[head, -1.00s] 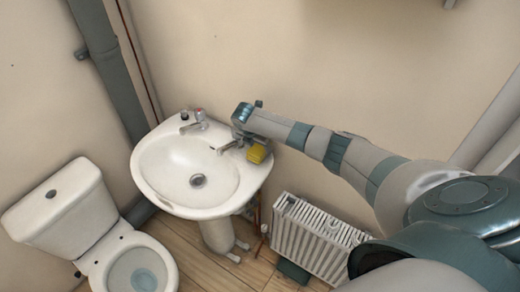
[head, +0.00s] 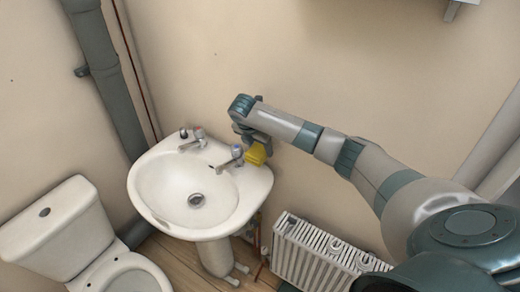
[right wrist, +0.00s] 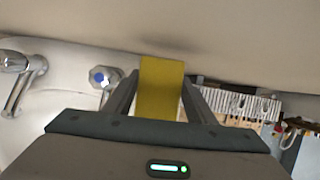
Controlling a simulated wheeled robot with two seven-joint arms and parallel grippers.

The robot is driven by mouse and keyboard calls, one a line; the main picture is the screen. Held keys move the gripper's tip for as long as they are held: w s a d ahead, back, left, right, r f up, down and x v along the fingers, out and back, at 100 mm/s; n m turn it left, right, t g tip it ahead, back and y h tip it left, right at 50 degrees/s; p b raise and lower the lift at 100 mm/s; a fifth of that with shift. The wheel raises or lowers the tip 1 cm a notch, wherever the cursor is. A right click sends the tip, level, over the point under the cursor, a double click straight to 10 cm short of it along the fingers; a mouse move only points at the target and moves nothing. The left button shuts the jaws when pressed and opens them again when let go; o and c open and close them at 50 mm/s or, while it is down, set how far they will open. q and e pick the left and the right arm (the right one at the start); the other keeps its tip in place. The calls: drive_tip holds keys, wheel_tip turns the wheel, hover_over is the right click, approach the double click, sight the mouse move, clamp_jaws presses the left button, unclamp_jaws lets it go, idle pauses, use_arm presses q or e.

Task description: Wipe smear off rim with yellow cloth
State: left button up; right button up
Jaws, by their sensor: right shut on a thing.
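The white washbasin (head: 165,212) stands against the wall, with a broad rim around its bowl. My right gripper (head: 254,143) is shut on the yellow cloth (head: 257,155), at the back right corner of the basin beside the right tap (head: 231,158). In the right wrist view the yellow cloth (right wrist: 160,88) is a folded strip between the two fingers. I cannot tell whether it touches the basin. My left gripper is not in view.
A second tap (head: 194,141) stands at the rim's back left. A white radiator (head: 315,250) is on the wall right of the basin. A toilet (head: 65,230) stands at the left, near a grey pipe (head: 105,80). The bowl is clear.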

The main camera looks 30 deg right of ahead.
drive_tip(key=o, duration=0.3)
drive_tip(key=shift+c, duration=1)
drive_tip(key=shift+w+a+r, duration=0.1)
drive_tip(key=shift+a, duration=0.35)
drive_tip(key=s+a+r+m+g+b, duration=0.25)
drive_tip(key=a+m, duration=0.25)
drive_tip(key=a, duration=0.3)
drive_tip(key=s+a+r+m+g+b, duration=0.1)
drive_tip(key=s+a+m+g+b, duration=0.15)
drive_tip(key=a+m, duration=0.4)
drive_tip(key=s+a+r+m+y+b, duration=0.1)
drive_tip(key=s+a+m+y+b, duration=0.1)
drive_tip(key=s+m, duration=0.3)
drive_tip(key=s+a+r+m+g+y+b, duration=0.1)
drive_tip(key=s+a+m, duration=0.4)
drive_tip(key=s, duration=0.9)
drive_tip(key=shift+a+r+m+g+y+b, duration=0.3)
drive_tip(key=shift+m+y+b, duration=0.1)
drive_tip(key=shift+m+y, duration=0.3)
